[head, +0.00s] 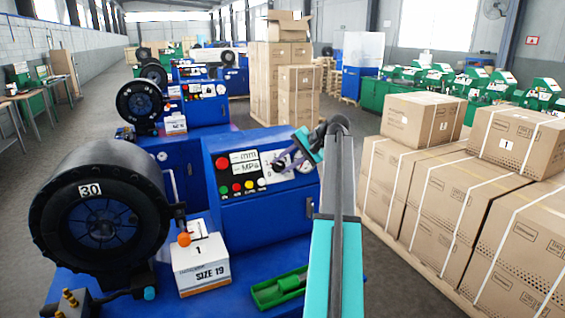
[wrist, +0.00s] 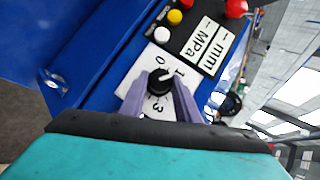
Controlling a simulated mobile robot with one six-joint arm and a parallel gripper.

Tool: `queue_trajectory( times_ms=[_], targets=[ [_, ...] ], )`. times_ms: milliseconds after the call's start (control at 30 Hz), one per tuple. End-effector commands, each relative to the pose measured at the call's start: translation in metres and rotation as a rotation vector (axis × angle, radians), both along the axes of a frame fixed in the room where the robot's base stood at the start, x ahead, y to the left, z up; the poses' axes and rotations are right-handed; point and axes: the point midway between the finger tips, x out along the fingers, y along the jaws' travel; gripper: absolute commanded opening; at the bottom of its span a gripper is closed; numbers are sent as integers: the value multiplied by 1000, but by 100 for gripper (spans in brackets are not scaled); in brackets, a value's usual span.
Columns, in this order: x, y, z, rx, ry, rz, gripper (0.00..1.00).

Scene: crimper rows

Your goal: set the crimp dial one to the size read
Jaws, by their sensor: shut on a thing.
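The dial is a black knob (wrist: 160,80) on a white plate (wrist: 134,78) in the wrist view, with 0, 1 and 3 legible around it. A pale mark on the knob seems to point towards the 1. My gripper (wrist: 160,90) is shut on the knob, a purple finger on each side. A white box (head: 202,268) in front of this panel reads "1" and "SIZE 19".
A black drum (head: 100,205) marked 30 stands left of the panel. Coloured buttons (wrist: 174,17) sit close to the dial. A green tray (head: 278,288) lies on the machine bed. Stacked cartons (head: 430,200) stand close on the right. More blue machines (head: 203,100) stand behind.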

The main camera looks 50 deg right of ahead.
Motion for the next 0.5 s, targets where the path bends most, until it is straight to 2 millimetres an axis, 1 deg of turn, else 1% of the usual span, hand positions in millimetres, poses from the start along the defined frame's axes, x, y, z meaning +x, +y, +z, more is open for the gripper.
queue_trajectory(
  times_ms=[500],
  targets=[
    [-4,2,-5,380,-156,-272,7]
  ],
)
